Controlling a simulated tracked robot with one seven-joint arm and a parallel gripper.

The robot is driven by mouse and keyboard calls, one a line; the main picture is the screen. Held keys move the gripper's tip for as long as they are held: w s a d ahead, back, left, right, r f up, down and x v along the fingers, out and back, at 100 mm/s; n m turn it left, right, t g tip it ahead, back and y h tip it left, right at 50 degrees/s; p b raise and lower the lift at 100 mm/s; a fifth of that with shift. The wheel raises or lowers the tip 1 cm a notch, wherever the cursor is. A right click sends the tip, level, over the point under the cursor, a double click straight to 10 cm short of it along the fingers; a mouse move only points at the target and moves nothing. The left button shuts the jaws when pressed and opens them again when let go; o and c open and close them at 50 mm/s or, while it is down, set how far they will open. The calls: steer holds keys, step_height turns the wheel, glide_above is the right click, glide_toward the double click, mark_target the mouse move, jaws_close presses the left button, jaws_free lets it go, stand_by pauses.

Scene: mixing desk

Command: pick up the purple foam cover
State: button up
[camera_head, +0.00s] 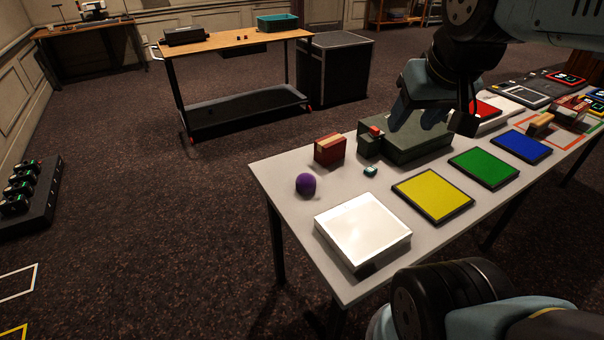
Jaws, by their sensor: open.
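The purple foam cover (306,184) is a small, rounded, dark purple piece. It sits on the grey table (284,217) near its left edge, behind the white square box and in front of the red box. My gripper (432,124) hangs at the upper right, above the dark green case. Its fingers point down and are apart, with nothing seen between them. It is well to the right of the foam cover and not touching it.
Yellow (432,195), green (484,167) and blue (521,146) panels lie rightward.

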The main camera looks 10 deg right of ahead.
steer(key=shift+o, duration=1.4)
steer(key=shift+w+f+n+g, duration=0.3)
steer(key=shift+w+f, duration=0.1)
steer(key=shift+f, duration=0.05)
steer(key=o, duration=0.6)
steer(key=w+f+n+g+h, duration=0.1)
steer(key=w+f+n+h, duration=0.1)
steer(key=w+f+n, duration=0.1)
steer(key=w+f+n+g+h, duration=0.2)
steer(key=w+f, duration=0.1)
steer(key=f, duration=0.1)
steer(key=shift+w+n, duration=0.1)
steer(key=shift+n, duration=0.3)
steer(key=shift+c, duration=0.2)
steer(key=n+t+h, duration=0.5)
steer(key=n+t, duration=0.3)
steer(key=n, duration=1.3)
glide_toward(307, 182)
steer(key=shift+a+f, duration=0.25)
steer(key=shift+a, duration=0.45)
steer(key=shift+w+f, duration=0.15)
steer(key=shift+f, duration=0.05)
steer(key=shift+n, duration=0.3)
steer(key=shift+x, duration=6.7)
